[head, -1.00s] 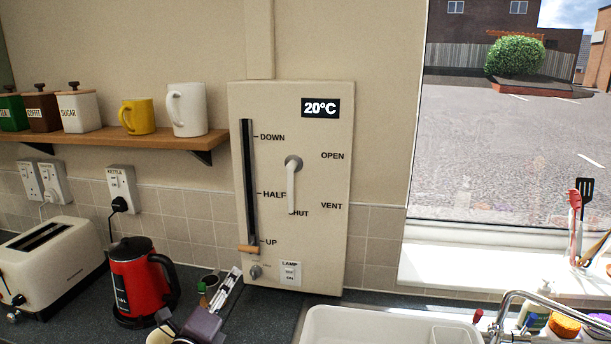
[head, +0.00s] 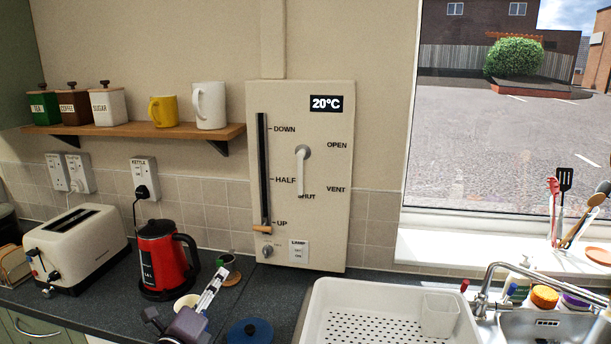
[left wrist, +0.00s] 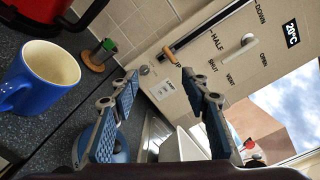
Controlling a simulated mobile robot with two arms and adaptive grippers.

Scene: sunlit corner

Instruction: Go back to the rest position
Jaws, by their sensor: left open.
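My left gripper (head: 190,300) is at the bottom of the head view, low over the dark counter, apart from the wall panel (head: 332,240). In the left wrist view its two fingers (left wrist: 158,76) stand wide apart with nothing between them. The cream panel carries a slider with a wooden handle (head: 262,230) near UP. Its grey lever (head: 301,175) hangs down, toward SHUT. The display reads 20°C. My right gripper is not in view.
A red kettle (head: 163,262) and white toaster (head: 75,250) stand at left. A blue mug (left wrist: 42,80) is beside the left gripper. A mug shelf (head: 130,131) is above.

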